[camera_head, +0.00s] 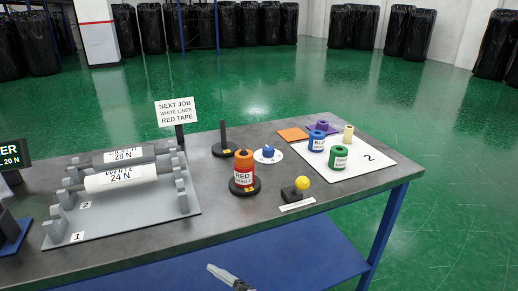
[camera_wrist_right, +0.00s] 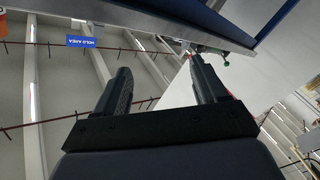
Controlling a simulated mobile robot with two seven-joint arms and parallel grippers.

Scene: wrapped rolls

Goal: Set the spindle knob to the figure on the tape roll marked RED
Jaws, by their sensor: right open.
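The tape roll marked RED (camera_head: 244,176) is orange-red with a white label and stands upright on a round black base. The smaller line under RED is too small to read surely. A blue knob (camera_head: 267,152) sits on a white dial disc with figures, behind and right of the roll; its exact setting is unclear. A gripper, apparently my right one (camera_head: 228,279), shows at the bottom edge, in front of and below the table edge, away from roll and knob. In the right wrist view my right gripper (camera_wrist_right: 160,85) is open and empty. My left gripper is not in view.
A grey rack (camera_head: 140,222) holds SILVER 28 N and WHITE 24 N rolls. A sign (camera_head: 177,112) reads NEXT JOB, WHITE LINER, RED TAPE. A yellow ball on a dark block (camera_head: 302,184) stands near the front edge. A black post (camera_head: 224,138) stands behind.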

